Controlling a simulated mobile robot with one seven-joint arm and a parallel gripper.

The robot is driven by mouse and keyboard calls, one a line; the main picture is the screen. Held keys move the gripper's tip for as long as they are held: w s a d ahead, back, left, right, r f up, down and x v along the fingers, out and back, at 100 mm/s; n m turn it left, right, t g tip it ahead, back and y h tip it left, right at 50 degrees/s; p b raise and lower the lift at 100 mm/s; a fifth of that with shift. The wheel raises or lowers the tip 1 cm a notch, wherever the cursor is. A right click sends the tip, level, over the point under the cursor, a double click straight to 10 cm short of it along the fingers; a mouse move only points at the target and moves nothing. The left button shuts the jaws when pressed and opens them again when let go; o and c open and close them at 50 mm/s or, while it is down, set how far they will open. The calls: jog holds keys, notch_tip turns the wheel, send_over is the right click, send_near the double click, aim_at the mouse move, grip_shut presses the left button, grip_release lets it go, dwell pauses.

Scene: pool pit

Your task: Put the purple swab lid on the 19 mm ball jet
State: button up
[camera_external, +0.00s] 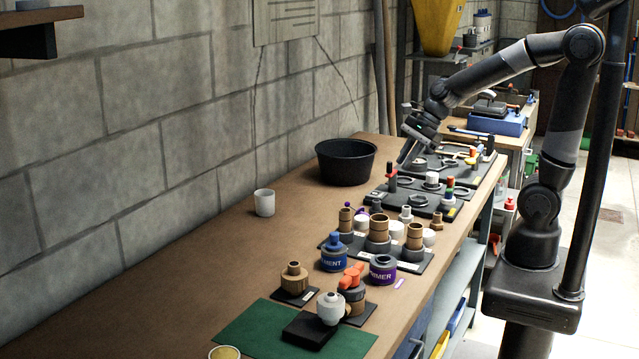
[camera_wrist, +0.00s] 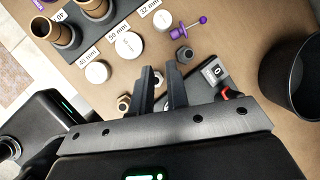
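The purple swab lid (camera_wrist: 187,30) lies on the bench in the wrist view, a purple cap with a thin stem and a purple end. In the outside view a small purple bit (camera_external: 361,208) behind the white caps appears to be it. My gripper (camera_wrist: 159,66) has a gap between its two fingers and is over the bench, with the lid ahead of the fingertips and apart from them. The outside view shows my gripper (camera_external: 402,160) near the dark fitting trays. No 19 mm label is readable, so I cannot tell which fitting is the 19 mm ball jet.
White caps (camera_wrist: 130,46) sit beside 40, 50 and 32 mm labels. A black bucket (camera_external: 346,162) and white cup (camera_external: 264,203) stand near the wall. A purple-labelled can (camera_external: 383,268) and blue can (camera_external: 334,256) stand in front. Bare bench lies left of them.

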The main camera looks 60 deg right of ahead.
jog(key=w+f+m, duration=0.2)
jog(key=w+m, duration=0.1)
jog(key=m, duration=0.2)
jog(key=w+d+f+m, duration=0.1)
jog(key=w+f+m, duration=0.1)
jog(key=m, duration=0.3)
jog(key=w+f+m, duration=0.3)
jog(key=m, duration=0.2)
jog(key=shift+w+d+f+y, duration=0.2)
jog(key=shift+w+f+y, duration=0.1)
jog(key=shift+w+f+m, duration=0.15)
jog(key=shift+f+m, duration=0.05)
jog(key=shift+m, duration=0.1)
jog(key=shift+w+x, duration=0.15)
jog(key=shift+x, duration=2.45)
jog(key=shift+w+x, duration=0.15)
jog(key=shift+x, duration=2.45)
jog(key=shift+d, duration=0.15)
jog(key=shift+c, duration=0.4)
grip_shut()
jog(key=shift+r, duration=0.1)
